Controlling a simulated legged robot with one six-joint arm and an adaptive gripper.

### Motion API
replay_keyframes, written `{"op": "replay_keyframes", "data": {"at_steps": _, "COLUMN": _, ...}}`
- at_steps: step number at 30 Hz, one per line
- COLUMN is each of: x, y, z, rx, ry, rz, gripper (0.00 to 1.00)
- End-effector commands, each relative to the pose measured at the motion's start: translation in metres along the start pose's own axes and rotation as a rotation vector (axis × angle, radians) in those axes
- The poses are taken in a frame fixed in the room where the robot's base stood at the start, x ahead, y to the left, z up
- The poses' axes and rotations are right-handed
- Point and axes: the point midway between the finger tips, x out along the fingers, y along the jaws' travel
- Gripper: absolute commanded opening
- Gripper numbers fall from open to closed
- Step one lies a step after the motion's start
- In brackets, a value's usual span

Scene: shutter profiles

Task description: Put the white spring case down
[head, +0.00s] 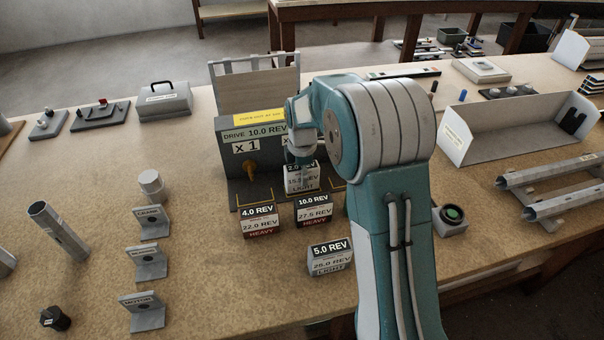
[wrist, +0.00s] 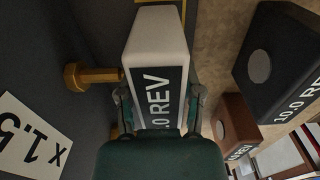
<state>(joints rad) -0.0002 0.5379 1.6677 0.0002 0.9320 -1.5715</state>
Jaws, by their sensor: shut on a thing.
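The white spring case (head: 301,180), with a dark label reading 2.0 REV and LIGHT, is at the dark base of the drive stand (head: 232,141). My gripper (head: 303,157) is shut on it from above, partly hidden by my arm in the head view. In the wrist view the white case (wrist: 158,38) sits between both fingers (wrist: 160,98), its label partly covered by my gripper. A brass hex shaft (wrist: 92,75) is close to its left side there. I cannot tell whether the case touches the base or hangs just above it.
Spring cases marked 4.0 REV (head: 260,221), 10.0 REV (head: 313,209) and 5.0 REV (head: 330,258) stand in front of the base. Small labelled brackets (head: 146,263) are at left. A grey tray (head: 515,130) and metal profiles (head: 550,187) are at right.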

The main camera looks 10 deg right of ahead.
Motion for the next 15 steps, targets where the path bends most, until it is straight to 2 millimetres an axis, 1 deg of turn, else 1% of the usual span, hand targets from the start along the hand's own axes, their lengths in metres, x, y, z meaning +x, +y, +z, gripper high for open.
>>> {"op": "replay_keyframes", "data": {"at_steps": 2, "x": 0.0018, "y": 0.0000, "z": 0.0000, "rx": 0.000, "ry": 0.000, "rz": 0.000, "gripper": 0.00}}
{"op": "replay_keyframes", "data": {"at_steps": 3, "x": 0.0023, "y": -0.0001, "z": 0.0000, "rx": 0.000, "ry": 0.000, "rz": -0.001, "gripper": 0.57}}
{"op": "replay_keyframes", "data": {"at_steps": 4, "x": 0.0021, "y": -0.0001, "z": -0.0001, "rx": 0.000, "ry": 0.000, "rz": -0.001, "gripper": 0.62}}
{"op": "replay_keyframes", "data": {"at_steps": 15, "x": 0.0003, "y": 0.0001, "z": 0.0000, "rx": 0.000, "ry": 0.000, "rz": 0.000, "gripper": 0.62}}
